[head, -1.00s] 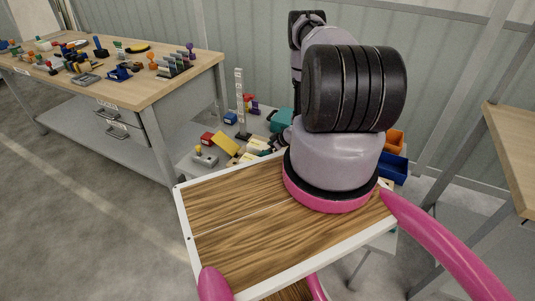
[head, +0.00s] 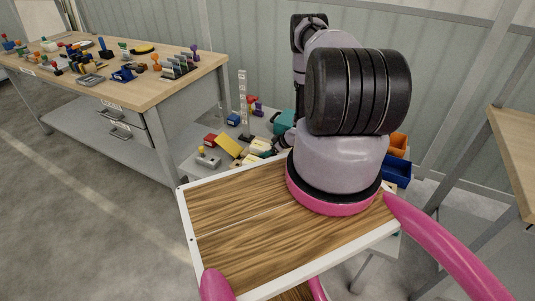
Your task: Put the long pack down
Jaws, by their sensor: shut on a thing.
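My gripper (head: 280,145) shows only in part, small and dark, left of my large arm link, low over the grey table. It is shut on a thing. A cream pack (head: 261,146) is right at its fingertips and looks like the long pack. My arm hides the rest, so I cannot tell the pack's full length or whether it touches the table.
The grey table (head: 190,168) also holds a yellow wedge (head: 229,146), a white perforated post (head: 242,97) and a teal thing (head: 284,122). Orange (head: 398,143) and blue bins (head: 397,171) stand right. A wooden workbench (head: 150,85) with many small parts is at left.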

